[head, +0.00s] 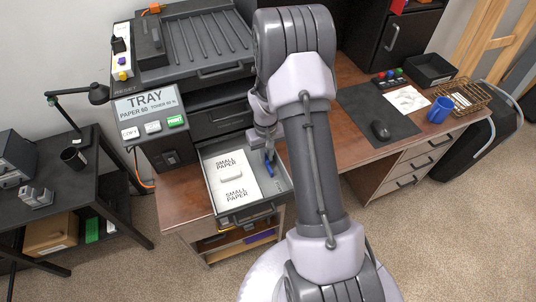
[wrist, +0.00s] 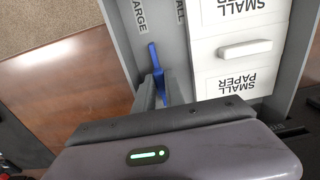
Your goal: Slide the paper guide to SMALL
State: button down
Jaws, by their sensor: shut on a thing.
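The blue paper guide (head: 269,160) stands in the open paper tray (head: 281,188), to the right of the paper stack. In the wrist view the guide (wrist: 153,55) shows between the LARGE label (wrist: 138,14) and the partly cut-off SMALL label (wrist: 180,12). A gap of bare tray floor lies between the guide and the stack. My gripper (head: 264,140) reaches down into the tray's rear right part. Its dark fingers (wrist: 156,90) are shut on the guide. The gripped part of the guide is partly hidden by the fingers.
The stack marked SMALL PAPER (head: 234,188) carries a white block (head: 231,173). The grey printer (head: 190,70) rises behind the tray.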

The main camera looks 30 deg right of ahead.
aim_at(256, 170)
jog(key=a, duration=0.2)
jog(key=w+a, duration=0.1)
jog(key=shift+a, duration=0.35)
jog(key=shift+s, duration=0.1)
jog(key=c, duration=1.7)
grip_release()
jog(key=shift+a, duration=0.15)
jog(key=shift+r, duration=0.4)
notch_tip(256, 170, up, 17)
jog(key=p, duration=0.5)
jog(key=shift+f+p, duration=0.2)
jog(key=shift+p, duration=0.1)
